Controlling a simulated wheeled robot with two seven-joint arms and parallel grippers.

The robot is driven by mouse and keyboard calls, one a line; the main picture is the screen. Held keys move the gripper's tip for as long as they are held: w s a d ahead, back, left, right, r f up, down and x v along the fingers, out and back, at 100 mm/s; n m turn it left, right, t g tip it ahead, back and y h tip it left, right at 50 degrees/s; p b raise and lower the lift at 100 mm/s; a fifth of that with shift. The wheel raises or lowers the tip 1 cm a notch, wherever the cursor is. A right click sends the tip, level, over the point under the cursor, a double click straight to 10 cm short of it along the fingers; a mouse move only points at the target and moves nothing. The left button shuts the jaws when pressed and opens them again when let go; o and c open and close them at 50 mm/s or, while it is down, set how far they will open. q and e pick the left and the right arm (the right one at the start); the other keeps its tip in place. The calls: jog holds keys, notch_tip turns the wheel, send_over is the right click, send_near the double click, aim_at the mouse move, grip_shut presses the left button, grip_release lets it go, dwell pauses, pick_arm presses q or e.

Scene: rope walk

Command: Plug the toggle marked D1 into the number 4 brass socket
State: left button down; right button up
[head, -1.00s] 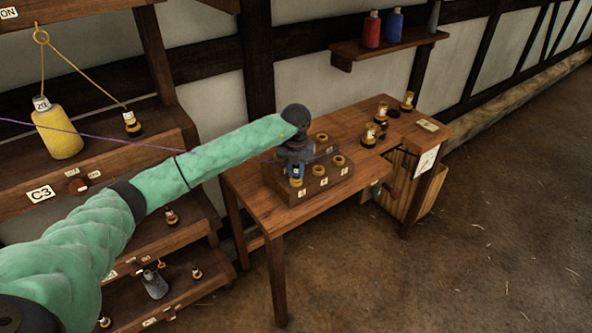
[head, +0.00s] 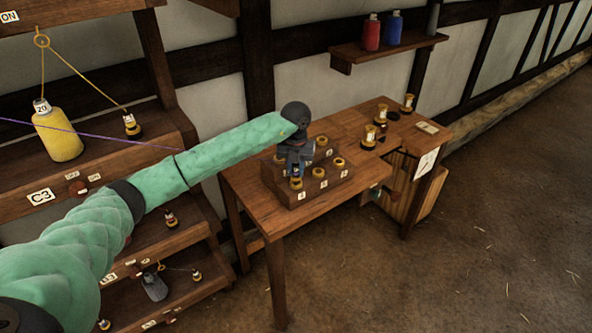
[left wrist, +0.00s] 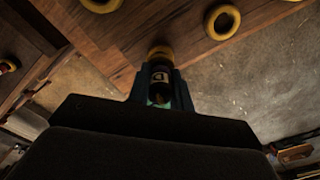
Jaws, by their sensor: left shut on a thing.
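My left gripper (head: 297,168) is over the front left corner of the wooden socket block (head: 325,190). It is shut on a dark toggle with a white label, the D1 toggle (left wrist: 160,78); only a "D" can be made out. In the left wrist view the toggle's far end meets a brass ring (left wrist: 160,52), and I cannot tell whether it is seated. In the head view the front left brass socket (head: 296,184) is right under the fingers. The number labels on the block's face are too small to read surely. My right gripper is not in view.
More brass sockets (head: 339,163) stand close by on the block. Several other toggles (head: 370,137) stand at the table's right end, by a small plate (head: 427,127). Shelves with a yellow weight (head: 57,131) are at left. The table front (head: 255,205) is bare.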

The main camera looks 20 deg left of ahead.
pick_arm(q)
jog(key=shift+b, duration=0.35)
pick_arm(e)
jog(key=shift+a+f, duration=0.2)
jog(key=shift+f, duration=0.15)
